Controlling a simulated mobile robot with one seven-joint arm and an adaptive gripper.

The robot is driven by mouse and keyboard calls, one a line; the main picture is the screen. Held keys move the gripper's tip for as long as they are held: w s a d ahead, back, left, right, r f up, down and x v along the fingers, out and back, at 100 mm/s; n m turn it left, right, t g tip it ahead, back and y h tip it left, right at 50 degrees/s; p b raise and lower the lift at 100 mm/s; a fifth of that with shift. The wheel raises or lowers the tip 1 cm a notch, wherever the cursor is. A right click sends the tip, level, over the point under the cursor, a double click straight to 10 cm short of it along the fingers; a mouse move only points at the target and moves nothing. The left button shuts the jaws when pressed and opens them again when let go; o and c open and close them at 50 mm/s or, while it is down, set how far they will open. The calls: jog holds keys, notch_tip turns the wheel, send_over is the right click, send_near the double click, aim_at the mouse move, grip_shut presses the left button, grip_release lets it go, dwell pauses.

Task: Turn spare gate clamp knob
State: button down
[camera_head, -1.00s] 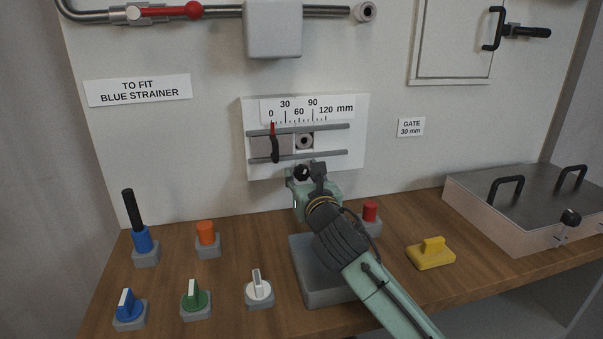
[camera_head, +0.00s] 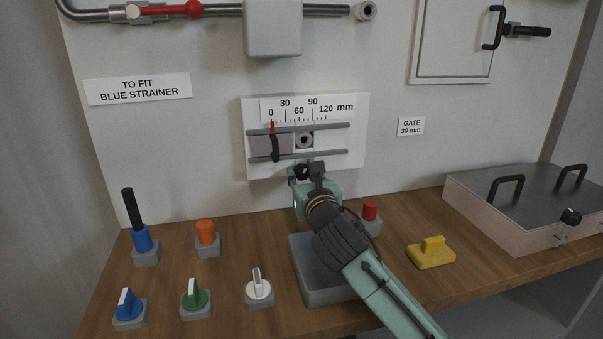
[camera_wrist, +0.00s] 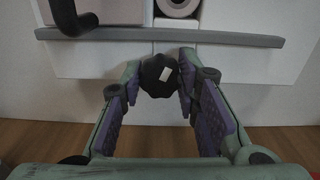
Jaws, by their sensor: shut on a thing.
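The clamp knob (camera_wrist: 159,76) is black and lobed, with a white mark on its face. It sits just below the lower rail of the gate. My gripper (camera_wrist: 160,80) is shut on it, with a purple-padded finger on each side. In the head view my gripper (camera_head: 304,172) reaches the wall just under the gate scale, and its wrist hides part of the knob. The gate plate (camera_head: 265,146) sits at the left between two grey rails, with its red pointer (camera_head: 272,127) near 0 on the mm scale (camera_head: 308,110).
A label (camera_head: 411,126) reads "GATE 30 mm". A round pipe opening (camera_head: 304,140) shows right of the gate plate. A grey tray (camera_head: 318,289) lies under my arm. Several coloured fittings stand on the wooden bench, with a yellow handled piece (camera_head: 431,253) at the right.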

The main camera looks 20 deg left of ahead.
jog(key=shift+d+f+n+b, duration=0.15)
jog(key=shift+n+b, duration=0.5)
jog(key=shift+n, duration=0.55)
jog(key=n, duration=0.3)
jog(key=shift+n+b, duration=0.3)
jog(key=shift+n, duration=0.8)
jog(key=shift+r+n, duration=0.2)
jog(key=shift+n, duration=0.9)
jog(key=n, duration=0.4)
jog(key=shift+n, duration=0.9)
